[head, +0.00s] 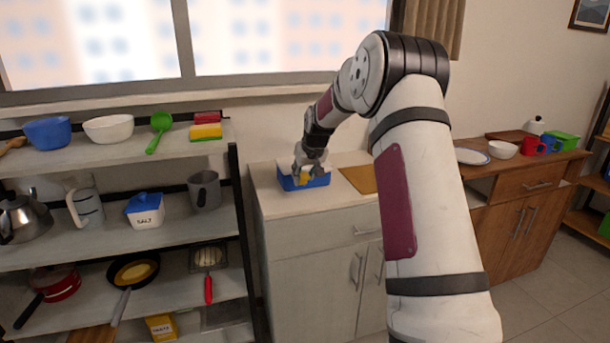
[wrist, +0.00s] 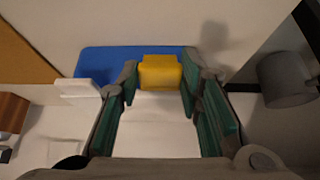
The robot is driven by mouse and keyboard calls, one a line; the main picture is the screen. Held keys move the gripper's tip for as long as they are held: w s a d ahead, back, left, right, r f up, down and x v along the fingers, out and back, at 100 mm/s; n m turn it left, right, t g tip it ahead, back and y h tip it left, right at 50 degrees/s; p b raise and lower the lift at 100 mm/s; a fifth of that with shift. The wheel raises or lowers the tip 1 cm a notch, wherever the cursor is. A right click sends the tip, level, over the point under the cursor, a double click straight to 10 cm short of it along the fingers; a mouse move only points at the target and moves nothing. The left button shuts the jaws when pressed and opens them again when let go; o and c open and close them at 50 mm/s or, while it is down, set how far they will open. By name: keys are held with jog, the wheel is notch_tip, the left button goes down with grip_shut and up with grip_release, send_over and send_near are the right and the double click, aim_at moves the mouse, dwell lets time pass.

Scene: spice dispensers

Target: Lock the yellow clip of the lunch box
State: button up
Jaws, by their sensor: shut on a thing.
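The lunch box (head: 319,181) has a blue body and stands on the light counter cabinet beneath the window. In the wrist view its blue part (wrist: 98,62) shows behind a white area (wrist: 160,125) that looks like its lid. The yellow clip (wrist: 160,72) is on the box's edge, between my fingertips; it also shows small in the head view (head: 301,180). My gripper (wrist: 160,80) is over the box, its fingers on either side of the clip and shut on it. My fingers hide parts of the box. I cannot tell the clip's exact angle.
A brown board (head: 358,179) lies on the counter right of the box. A shelf rack stands at the left, with a grey mug (head: 204,190) and a salt container (head: 145,210). A wooden cabinet with dishes stands at the right.

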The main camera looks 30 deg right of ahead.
jog(key=o, duration=1.2)
jog(key=shift+c, duration=0.2)
jog(key=shift+r, duration=0.1)
jog(key=v, duration=1.1)
jog(key=shift+s+r, duration=0.25)
jog(key=shift+r, duration=0.05)
